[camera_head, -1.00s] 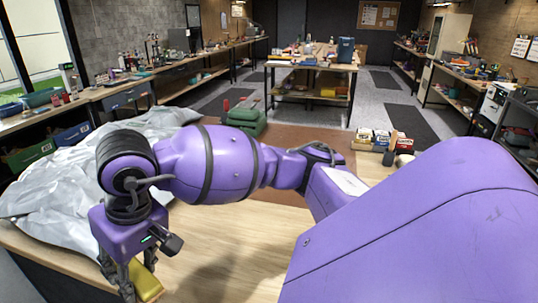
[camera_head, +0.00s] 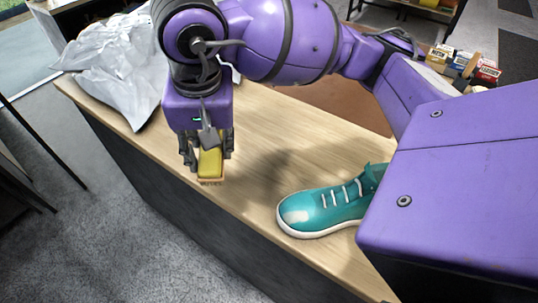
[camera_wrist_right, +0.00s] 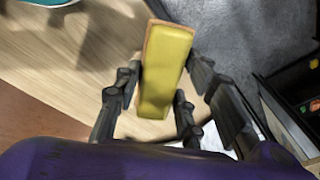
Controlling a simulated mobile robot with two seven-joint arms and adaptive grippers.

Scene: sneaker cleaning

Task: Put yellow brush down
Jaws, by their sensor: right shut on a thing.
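The yellow brush (camera_head: 210,163) is a yellow block with a tan lower edge. My right gripper (camera_head: 207,150) is shut on it, with a finger on each side, near the front edge of the wooden bench. In the right wrist view the brush (camera_wrist_right: 166,70) points away between the fingers of the gripper (camera_wrist_right: 160,100). I cannot tell whether the brush touches the bench top. My left gripper is in neither view.
A teal sneaker (camera_head: 325,207) with white laces stands on the wooden bench (camera_head: 262,150), right of the brush. Crumpled white sheeting (camera_head: 118,65) lies at the left end. Small boxes (camera_head: 462,62) sit at the back right. Bare wood lies between brush and sneaker.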

